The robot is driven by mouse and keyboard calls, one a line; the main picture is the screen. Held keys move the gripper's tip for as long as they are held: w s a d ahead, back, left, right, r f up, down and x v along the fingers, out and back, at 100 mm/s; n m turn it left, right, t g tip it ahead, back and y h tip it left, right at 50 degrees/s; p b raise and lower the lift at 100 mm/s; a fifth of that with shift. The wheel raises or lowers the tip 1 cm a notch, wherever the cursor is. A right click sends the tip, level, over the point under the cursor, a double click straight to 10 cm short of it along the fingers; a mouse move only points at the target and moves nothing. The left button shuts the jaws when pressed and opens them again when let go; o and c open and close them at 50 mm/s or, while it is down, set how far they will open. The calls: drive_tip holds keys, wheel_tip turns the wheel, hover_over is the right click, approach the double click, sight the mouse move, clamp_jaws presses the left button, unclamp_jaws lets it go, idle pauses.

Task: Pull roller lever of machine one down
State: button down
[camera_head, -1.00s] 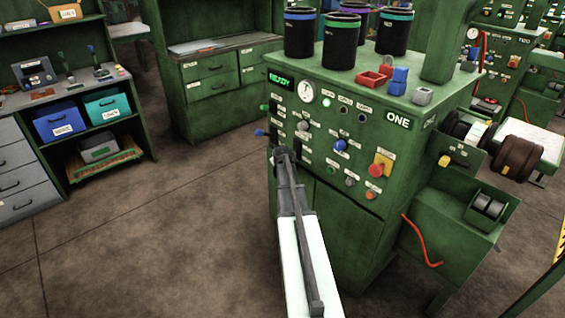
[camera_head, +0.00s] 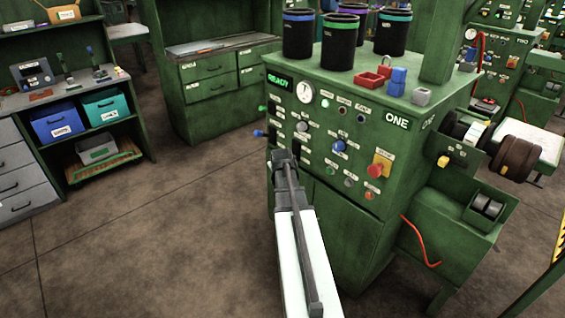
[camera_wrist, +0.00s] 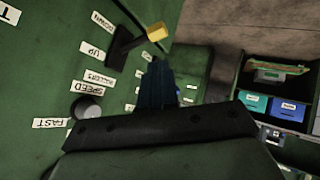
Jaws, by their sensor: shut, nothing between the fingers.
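Machine one (camera_head: 345,235) is the green cabinet marked ONE, with a READY display. In the wrist view, a black lever (camera_wrist: 124,45) with a yellow knob (camera_wrist: 157,32) sticks out from the panel by the UP and DOWN labels, near a ROLLERS label. In the head view I cannot make this lever out; my gripper and arm cover that part of the panel. My gripper (camera_head: 284,157) is shut and empty in front of the panel's left part. Its dark fingers (camera_wrist: 158,85) show in the wrist view, close to the lever. I cannot tell whether they touch it.
A grey knob (camera_wrist: 88,107) by the SPEED and FAST labels is near my gripper. A blue-tipped lever (camera_head: 259,133) juts from the panel's left edge. A red button (camera_head: 376,169) sits at the right. The floor (camera_head: 190,210) to the left is clear.

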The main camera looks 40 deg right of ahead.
drive_tip(key=s+a+r, duration=0.1)
drive_tip(key=s+a, duration=0.1)
drive_tip(key=a, duration=0.1)
drive_tip(key=shift+s+r, duration=0.2)
drive_tip(key=shift+r, duration=0.2)
idle(0.3)
drive_tip(key=s+a+f+m+g+y, duration=0.2)
drive_tip(key=s+a+f+g+y, duration=0.15)
drive_tip(key=s+a+f, duration=0.8)
drive_tip(key=s+a+f+m+g+y, duration=0.1)
drive_tip(key=s+a+f+g+y, duration=0.4)
drive_tip(key=a+f, duration=0.95)
drive_tip(key=s+a+f+n+g, duration=0.1)
drive_tip(key=s+a+f+g, duration=0.1)
drive_tip(key=s+a+f, duration=0.3)
drive_tip(key=s+a+f+n+g+h, duration=0.1)
drive_tip(key=s+a+f, duration=0.4)
drive_tip(key=s, duration=0.6)
drive_tip(key=s+a+f+n+g+h, duration=0.1)
drive_tip(key=s+a+f+n+g, duration=0.1)
drive_tip(key=s+a+f, duration=0.3)
drive_tip(key=s+a, duration=0.3)
drive_tip(key=shift+f+n+g, duration=0.3)
drive_tip(key=shift+g, duration=0.05)
